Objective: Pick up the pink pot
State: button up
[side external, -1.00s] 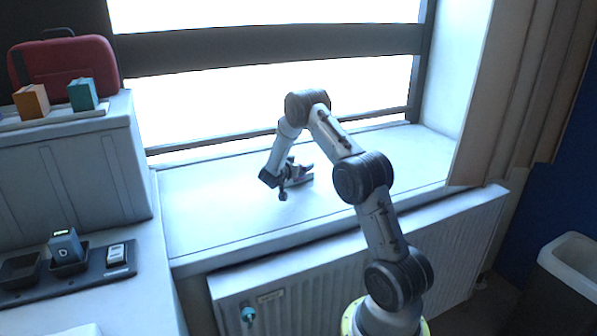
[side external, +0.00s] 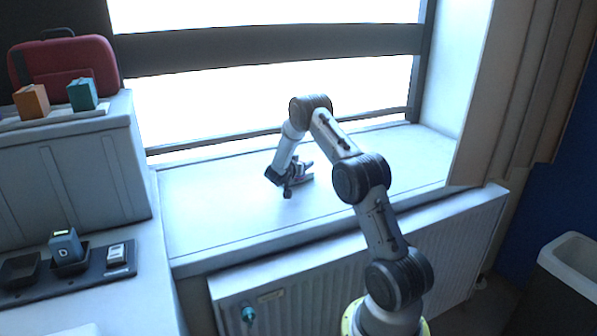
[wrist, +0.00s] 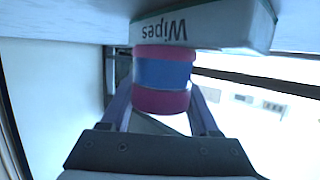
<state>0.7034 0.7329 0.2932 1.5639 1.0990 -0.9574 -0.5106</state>
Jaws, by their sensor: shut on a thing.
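The pink pot (wrist: 160,101) shows in the wrist view as a short round pot with a wide blue band around its middle. It sits between the two fingers of my gripper (wrist: 163,92), which are shut on its sides. In the side external view my gripper (side external: 291,180) is small and low over the white window sill. I cannot make out the pot there, nor tell whether it touches the sill.
A pack marked "Wipes" (wrist: 205,27) shows upside down just past the pot in the wrist view. The white sill (side external: 215,215) is largely bare around my gripper. The window (side external: 260,105) stands behind it. A grey cabinet (side external: 60,175) is at the left.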

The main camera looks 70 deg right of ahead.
grip_shut()
jog(key=shift+r, duration=0.1)
